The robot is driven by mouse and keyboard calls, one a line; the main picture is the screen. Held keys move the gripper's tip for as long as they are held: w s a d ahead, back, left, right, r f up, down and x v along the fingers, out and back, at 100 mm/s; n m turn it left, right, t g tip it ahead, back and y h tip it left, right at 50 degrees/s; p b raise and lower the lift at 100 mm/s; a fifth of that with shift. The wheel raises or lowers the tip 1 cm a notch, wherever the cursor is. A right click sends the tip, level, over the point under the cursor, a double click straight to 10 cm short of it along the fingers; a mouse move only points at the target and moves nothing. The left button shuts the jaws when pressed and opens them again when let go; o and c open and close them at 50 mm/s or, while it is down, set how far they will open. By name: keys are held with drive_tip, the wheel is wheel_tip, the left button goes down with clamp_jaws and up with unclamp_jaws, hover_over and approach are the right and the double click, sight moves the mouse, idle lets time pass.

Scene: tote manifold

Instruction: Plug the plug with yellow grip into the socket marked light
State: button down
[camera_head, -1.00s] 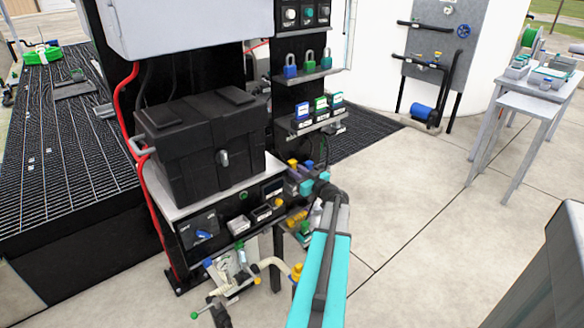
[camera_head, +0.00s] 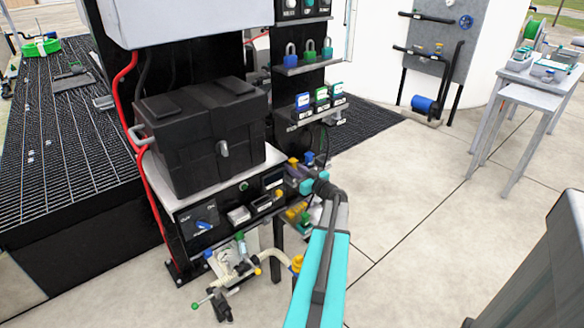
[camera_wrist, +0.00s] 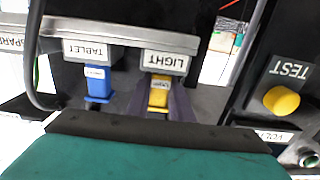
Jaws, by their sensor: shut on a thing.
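The plug with yellow grip (camera_wrist: 159,93) is in the wrist view, directly in front of the plate marked LIGHT (camera_wrist: 165,62), which appears upside down. My gripper (camera_wrist: 158,105) is shut on the yellow grip, with a finger on each side. In the head view my gripper (camera_head: 306,183) is at the right end of the low black panel. The socket opening is hidden, and I cannot tell how far the plug is seated.
A blue plug (camera_wrist: 98,84) stands beside it at the TABLET plate (camera_wrist: 88,50). A yellow TEST button (camera_wrist: 281,100) is at the right. A black case (camera_head: 205,135) sits on the bench left of my arm. Open floor (camera_head: 420,220) lies to the right.

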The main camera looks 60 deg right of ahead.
drive_tip(key=c, duration=1.5)
unclamp_jaws()
drive_tip(key=v, duration=1.3)
drive_tip(key=shift+s+a, duration=0.1)
drive_tip(key=shift+s, duration=0.3)
drive_tip(key=shift+s, duration=0.15)
